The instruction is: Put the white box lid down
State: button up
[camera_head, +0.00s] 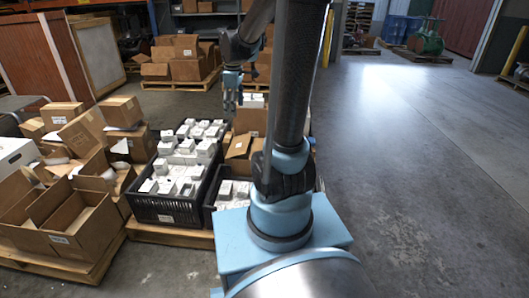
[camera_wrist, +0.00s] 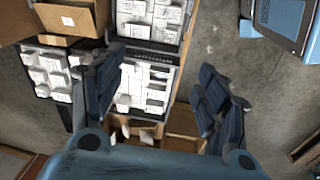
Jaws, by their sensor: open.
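My gripper (camera_head: 232,98) hangs over the far end of the pallet lot in the head view. In the wrist view my gripper (camera_wrist: 160,95) has its fingers spread wide apart, with nothing between them. Black crates and cardboard lie well below the fingers. A white flat-topped piece (camera_head: 254,101) shows just right of the gripper in the head view; I cannot tell whether it is the lid. A white box (camera_head: 14,154) stands at the left edge, partly cut off. No lid is held.
A black crate (camera_head: 166,208) full of small white boxes stands on a pallet (camera_head: 170,235). Open cardboard boxes (camera_head: 65,222) crowd the left. More cartons (camera_head: 178,50) stand on a pallet behind. The concrete floor (camera_head: 420,170) at right is clear.

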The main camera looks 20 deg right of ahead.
jog(key=s+d+f+m, duration=0.2)
jog(key=s+m, duration=0.2)
jog(key=s, duration=0.4)
jog(key=s+d+f+m, duration=0.2)
jog(key=s+m, duration=0.2)
jog(key=s, duration=0.4)
jog(key=s+d+f+m, duration=0.2)
jog(key=s+m, duration=0.2)
jog(key=s, duration=0.5)
jog(key=shift+f+m+t, duration=0.4)
jog(key=shift+d, duration=0.1)
